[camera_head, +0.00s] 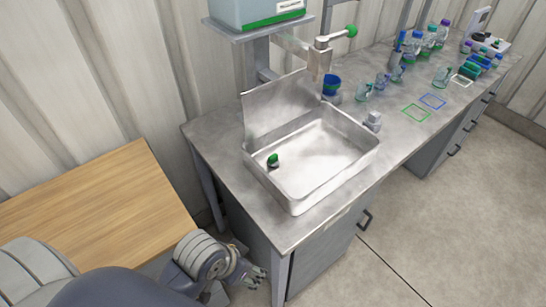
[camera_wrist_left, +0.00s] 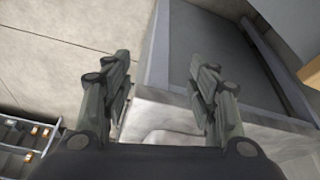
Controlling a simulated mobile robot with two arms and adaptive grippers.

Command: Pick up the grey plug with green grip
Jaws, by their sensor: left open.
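The grey plug with green grip (camera_head: 273,160) sits inside the steel sink basin (camera_head: 322,201), near its left wall in the head view. Its green top faces up. My left gripper (camera_head: 257,275) is low in front of the counter's left end, outside the sink and well apart from the plug. In the left wrist view my left gripper (camera_wrist_left: 160,90) shows two fingers spread apart with nothing between them. The plug does not show in the wrist view. My right gripper is not in view.
A faucet (camera_head: 323,60) with a green knob stands behind the sink. Cups, bottles and green and blue outlined squares (camera_head: 416,112) occupy the counter's right part. A wooden table (camera_head: 100,215) is at left. Cabinet handles (camera_head: 365,220) stick out in front. Open floor (camera_head: 440,230) lies right.

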